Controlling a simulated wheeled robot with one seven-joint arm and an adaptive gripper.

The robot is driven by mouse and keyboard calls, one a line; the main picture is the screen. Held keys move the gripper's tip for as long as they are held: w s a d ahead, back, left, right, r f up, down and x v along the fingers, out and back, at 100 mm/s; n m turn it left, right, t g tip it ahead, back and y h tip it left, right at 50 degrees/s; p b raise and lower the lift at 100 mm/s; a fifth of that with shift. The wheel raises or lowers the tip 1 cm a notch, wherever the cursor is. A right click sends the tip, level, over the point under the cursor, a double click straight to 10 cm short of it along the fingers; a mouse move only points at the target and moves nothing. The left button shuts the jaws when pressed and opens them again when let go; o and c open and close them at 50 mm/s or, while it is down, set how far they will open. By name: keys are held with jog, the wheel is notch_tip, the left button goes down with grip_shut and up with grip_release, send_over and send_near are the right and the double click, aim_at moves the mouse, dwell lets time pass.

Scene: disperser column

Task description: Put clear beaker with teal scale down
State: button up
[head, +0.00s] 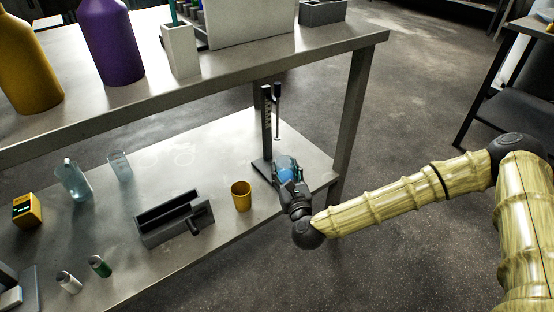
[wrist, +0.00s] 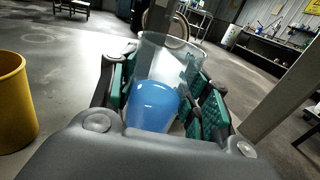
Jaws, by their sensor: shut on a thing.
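The clear beaker (wrist: 165,62) is held between the teal-padded fingers of my gripper (wrist: 165,95) in the wrist view. Blue liquid fills its lower part. In the head view the beaker (head: 283,163) shows small in my gripper (head: 287,172), at the foot of the disperser column (head: 267,125). My gripper is shut on the beaker. Its scale marks are too small to make out. The fingers hide part of its sides, and I cannot tell whether its base touches the surface.
A yellow cup (head: 241,196) stands left of my gripper. A dark grey open box (head: 172,219) lies further left. Two clear glass vessels stand on the lower shelf (head: 215,150) at left. An upper shelf (head: 230,55) overhangs the back, with a table leg (head: 352,115) at right.

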jog(key=b+x, duration=0.2)
jog(key=x, duration=0.5)
jog(key=w, duration=0.1)
jog(key=w+f+b, duration=0.1)
jog(key=w+b, duration=0.1)
jog(key=shift+a+f, duration=0.25)
jog(key=shift+a, duration=0.1)
jog(key=shift+f, duration=0.15)
jog(key=o, duration=1.1)
jog(key=shift+o, duration=0.2)
